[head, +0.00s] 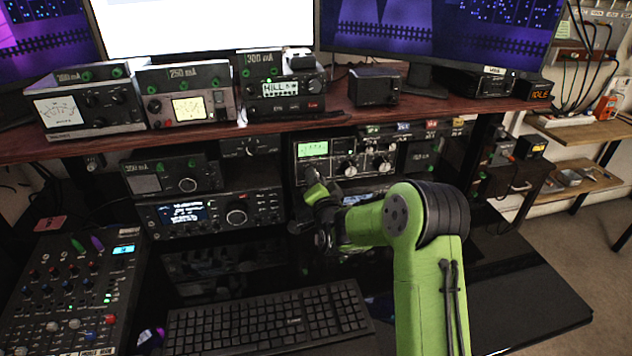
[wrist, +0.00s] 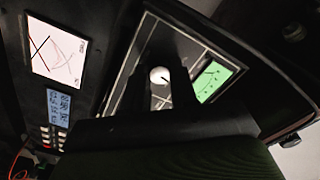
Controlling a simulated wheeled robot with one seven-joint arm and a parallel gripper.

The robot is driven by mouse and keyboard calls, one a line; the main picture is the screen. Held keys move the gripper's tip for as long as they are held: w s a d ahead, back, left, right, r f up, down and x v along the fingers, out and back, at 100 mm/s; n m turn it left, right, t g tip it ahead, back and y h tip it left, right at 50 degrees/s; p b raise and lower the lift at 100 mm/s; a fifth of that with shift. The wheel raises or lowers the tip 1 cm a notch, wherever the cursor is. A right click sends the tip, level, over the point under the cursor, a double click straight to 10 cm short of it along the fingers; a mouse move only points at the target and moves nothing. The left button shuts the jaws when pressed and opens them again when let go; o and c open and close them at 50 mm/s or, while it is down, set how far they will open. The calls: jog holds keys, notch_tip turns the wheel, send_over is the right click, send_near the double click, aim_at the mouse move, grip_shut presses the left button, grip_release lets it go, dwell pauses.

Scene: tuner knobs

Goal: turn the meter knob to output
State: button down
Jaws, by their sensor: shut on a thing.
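The tuner with a lit green meter (head: 312,149) stands under the wooden shelf. The green meter also shows in the wrist view (wrist: 214,82), to the right of a small round knob. That knob has a pale face with a dark pointer mark (wrist: 160,76). My gripper (head: 311,174) is at the lower left of the tuner's front, below the meter, and hides the knob there in the head view. In the wrist view, the dark fingers of my gripper (wrist: 162,92) stand either side of the knob, shut on it. The position lettering around the knob is not readable.
Two larger knobs (head: 346,168) (head: 383,164) sit right of the meter on the tuner. A radio with a blue display (head: 184,213) stands to the left. A keyboard (head: 270,320) and a mixer (head: 75,290) lie in front. The shelf (head: 230,130) overhangs the tuner.

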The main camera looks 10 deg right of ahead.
jog(key=m+p, duration=0.1)
jog(key=m, duration=0.4)
jog(key=shift+m+p, duration=0.3)
dwell(0.5)
jog(key=c, duration=0.9)
grip_release()
jog(key=s+b, duration=0.2)
jog(key=s, duration=1.3)
jog(key=shift+s, duration=0.4)
